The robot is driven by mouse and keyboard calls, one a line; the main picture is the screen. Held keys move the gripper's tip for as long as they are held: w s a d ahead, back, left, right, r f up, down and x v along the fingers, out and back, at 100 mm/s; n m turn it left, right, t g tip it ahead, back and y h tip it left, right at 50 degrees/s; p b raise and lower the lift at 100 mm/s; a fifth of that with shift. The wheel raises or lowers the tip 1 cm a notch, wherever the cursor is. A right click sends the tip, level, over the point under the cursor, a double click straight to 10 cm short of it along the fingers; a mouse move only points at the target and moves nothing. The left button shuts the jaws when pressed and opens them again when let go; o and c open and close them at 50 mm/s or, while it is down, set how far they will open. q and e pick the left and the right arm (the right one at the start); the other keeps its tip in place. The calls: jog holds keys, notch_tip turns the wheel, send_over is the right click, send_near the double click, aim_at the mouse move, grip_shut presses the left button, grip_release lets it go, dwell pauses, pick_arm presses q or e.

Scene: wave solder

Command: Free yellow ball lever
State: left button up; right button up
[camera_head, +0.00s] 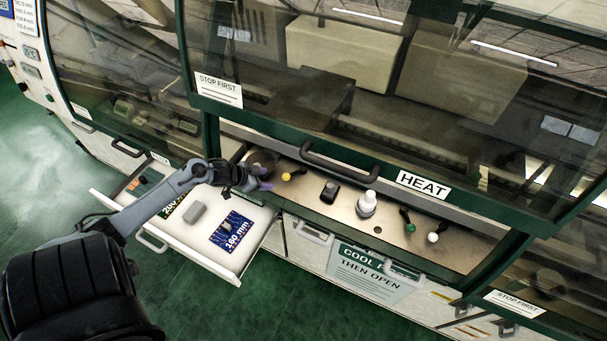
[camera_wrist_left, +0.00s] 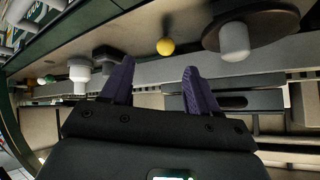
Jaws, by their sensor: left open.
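The yellow ball (camera_head: 286,176) tips a short dark lever on the metal ledge below the glass hood in the head view. In the left wrist view the yellow ball (camera_wrist_left: 165,46) appears beyond the fingertips, between their lines, and nothing hides it. My left gripper (camera_head: 264,181) is just left of the ball in the head view, apart from it. Its purple fingers (camera_wrist_left: 156,68) are spread open and empty in the wrist view. My right gripper is in neither view.
A dark round wheel (camera_head: 262,160) sits close behind my left gripper. A black knob (camera_head: 329,192), white knob (camera_head: 367,203), green ball (camera_head: 410,228) and white ball (camera_head: 433,238) line the ledge rightward. A hood handle (camera_head: 340,168) overhangs. An open drawer (camera_head: 185,235) lies below the arm.

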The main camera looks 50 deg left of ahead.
aim_at(284, 177)
pick_arm(q)
jog(key=x, duration=0.3)
jog(key=b+x, duration=0.1)
jog(key=x, duration=0.3)
jog(key=w+a+r+b+x, duration=0.1)
jog(key=x, duration=0.2)
jog(key=shift+w+f, duration=0.15)
jog(key=shift+f, duration=0.15)
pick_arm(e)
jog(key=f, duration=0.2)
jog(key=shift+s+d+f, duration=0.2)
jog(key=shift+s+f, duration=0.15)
pick_arm(q)
grip_shut()
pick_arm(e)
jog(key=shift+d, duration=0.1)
